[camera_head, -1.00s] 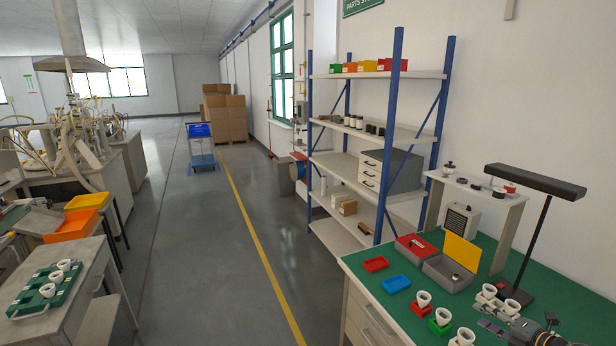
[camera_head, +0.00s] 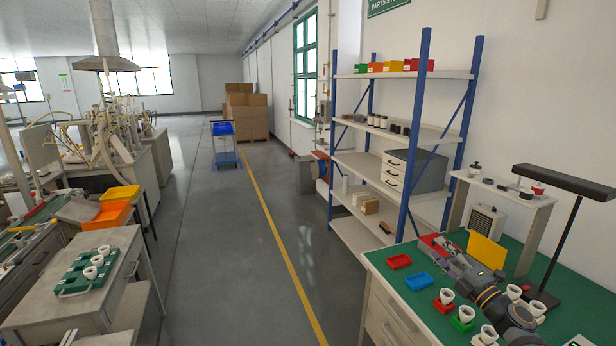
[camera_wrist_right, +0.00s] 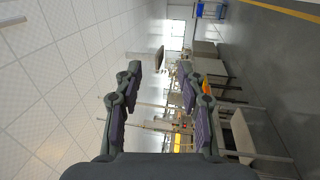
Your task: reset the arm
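My right gripper (camera_head: 443,246) shows in the head view at the lower right, above the green-topped bench (camera_head: 378,262), in front of the yellow panel (camera_head: 486,251). In the right wrist view my right gripper (camera_wrist_right: 160,105) has its two fingers wide apart, with nothing between them but the distant room. My left gripper is not in either view.
White bulbs in red and green holders (camera_head: 463,318) stand on the bench near my right arm. A shelf rack (camera_head: 400,140) stands behind. At left, a cart holds a green rack (camera_head: 80,283). The aisle between is clear.

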